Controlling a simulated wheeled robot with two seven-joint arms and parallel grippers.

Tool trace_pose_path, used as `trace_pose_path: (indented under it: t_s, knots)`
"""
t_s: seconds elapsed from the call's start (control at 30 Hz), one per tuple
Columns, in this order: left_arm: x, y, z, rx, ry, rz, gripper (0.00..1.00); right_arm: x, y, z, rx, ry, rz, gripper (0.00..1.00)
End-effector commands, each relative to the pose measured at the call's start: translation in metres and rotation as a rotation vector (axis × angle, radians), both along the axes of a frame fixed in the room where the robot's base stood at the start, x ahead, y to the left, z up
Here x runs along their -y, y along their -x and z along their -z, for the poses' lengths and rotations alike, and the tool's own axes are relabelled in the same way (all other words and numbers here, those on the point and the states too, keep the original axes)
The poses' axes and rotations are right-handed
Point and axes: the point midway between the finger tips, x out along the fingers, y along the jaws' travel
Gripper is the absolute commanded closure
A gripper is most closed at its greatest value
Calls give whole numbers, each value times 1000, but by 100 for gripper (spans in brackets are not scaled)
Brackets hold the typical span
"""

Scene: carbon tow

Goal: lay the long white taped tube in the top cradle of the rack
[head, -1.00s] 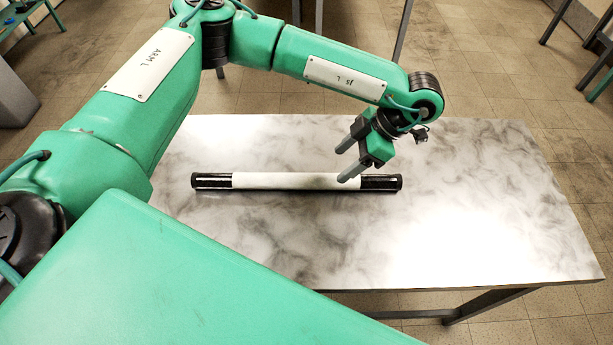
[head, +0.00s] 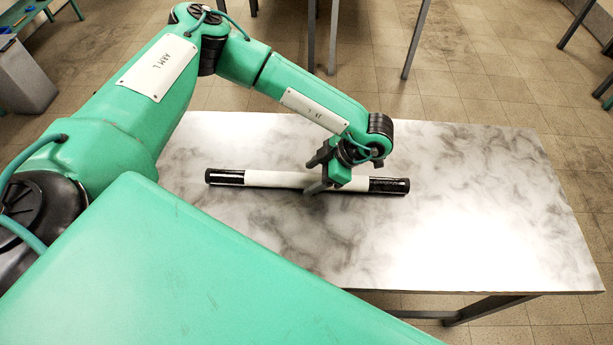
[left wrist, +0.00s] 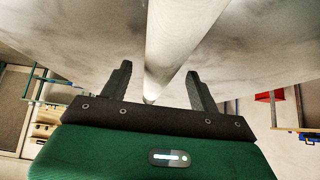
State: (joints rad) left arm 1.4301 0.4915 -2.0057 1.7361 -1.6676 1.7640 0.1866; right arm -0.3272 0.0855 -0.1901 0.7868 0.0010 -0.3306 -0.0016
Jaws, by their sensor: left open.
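The long tube (head: 270,179) has a white taped middle and black ends. It lies flat on the marbled table, running left to right in the head view. My left gripper (head: 318,180) is over the tube, right of its middle. In the left wrist view, the two fingers of the left gripper (left wrist: 158,90) are apart, with the white part of the tube (left wrist: 180,40) passing between them, and are not closed on it. The rack with its top cradle is not in view. My right gripper is not in view.
The marbled table (head: 480,220) is bare around the tube, with wide free room to the right. Its front edge runs across the lower right. A grey bin (head: 22,80) stands on the floor at the far left.

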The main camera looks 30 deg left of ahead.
Motion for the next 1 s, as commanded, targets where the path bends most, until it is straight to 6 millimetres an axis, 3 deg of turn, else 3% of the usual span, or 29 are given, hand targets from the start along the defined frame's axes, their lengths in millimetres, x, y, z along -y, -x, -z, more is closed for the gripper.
trace_pose_path:
  t_s: [0.37,0.7,1.0]
  knots:
    - [-8,4,12,1,1,-1,38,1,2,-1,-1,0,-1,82]
    - [-8,4,11,2,0,-2,99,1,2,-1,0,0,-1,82]
    - [-8,3,7,2,0,-2,99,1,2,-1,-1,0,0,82]
